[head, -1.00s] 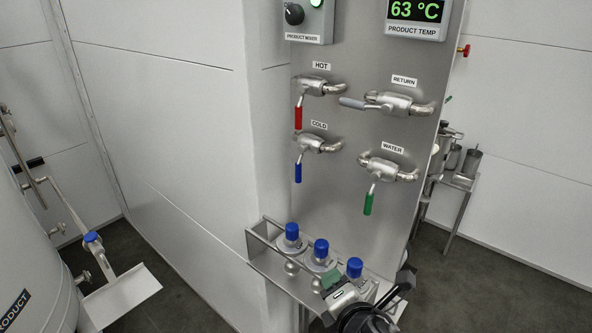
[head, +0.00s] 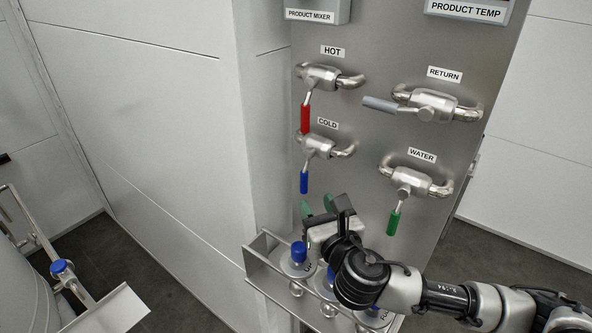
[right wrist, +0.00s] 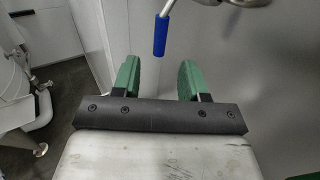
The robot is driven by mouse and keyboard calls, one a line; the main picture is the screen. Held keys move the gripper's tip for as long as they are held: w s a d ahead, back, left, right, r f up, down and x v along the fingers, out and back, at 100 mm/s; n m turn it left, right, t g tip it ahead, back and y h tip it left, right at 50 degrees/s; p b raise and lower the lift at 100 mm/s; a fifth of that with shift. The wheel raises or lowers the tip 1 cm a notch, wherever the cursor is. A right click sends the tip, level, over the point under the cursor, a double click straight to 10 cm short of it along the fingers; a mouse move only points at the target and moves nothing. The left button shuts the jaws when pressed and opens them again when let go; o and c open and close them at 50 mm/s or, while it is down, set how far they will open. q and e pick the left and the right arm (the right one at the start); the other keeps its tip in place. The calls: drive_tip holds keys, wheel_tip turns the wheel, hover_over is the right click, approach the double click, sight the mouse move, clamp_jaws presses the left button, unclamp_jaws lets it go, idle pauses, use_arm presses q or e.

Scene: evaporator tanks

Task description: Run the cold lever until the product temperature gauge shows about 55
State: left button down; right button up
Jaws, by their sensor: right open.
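The cold lever (head: 304,182) has a blue handle that hangs down from its valve below the COLD label. In the right wrist view the blue handle (right wrist: 160,36) hangs beyond and above the gap between my fingers. My right gripper (head: 317,207) has green fingertips and is just below the blue handle in the head view. It is open and empty; both green fingers (right wrist: 158,78) stand apart in the right wrist view. The product temperature gauge (head: 466,10) shows only its label; its digits are cut off at the top. My left gripper is not in view.
The red HOT lever (head: 305,118) hangs just above the cold valve. The grey RETURN lever (head: 381,105) points left, and the green WATER lever (head: 394,220) hangs down.

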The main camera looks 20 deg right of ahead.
sight(305, 186)
drive_tip(key=w, duration=0.2)
drive_tip(key=w+p, duration=0.1)
drive_tip(key=shift+w+a+r, duration=0.15)
drive_tip(key=shift+w+r, duration=0.2)
drive_tip(key=w, duration=0.3)
drive_tip(key=shift+w+a+f+p, duration=0.1)
drive_tip(key=shift+a+f+p, duration=0.05)
drive_tip(key=shift+p, duration=0.15)
drive_tip(key=shift+w, duration=0.9)
drive_tip(key=shift+w+f, duration=0.1)
drive_tip(key=shift+w, duration=0.2)
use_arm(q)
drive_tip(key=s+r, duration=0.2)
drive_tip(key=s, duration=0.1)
use_arm(e)
clamp_jaws()
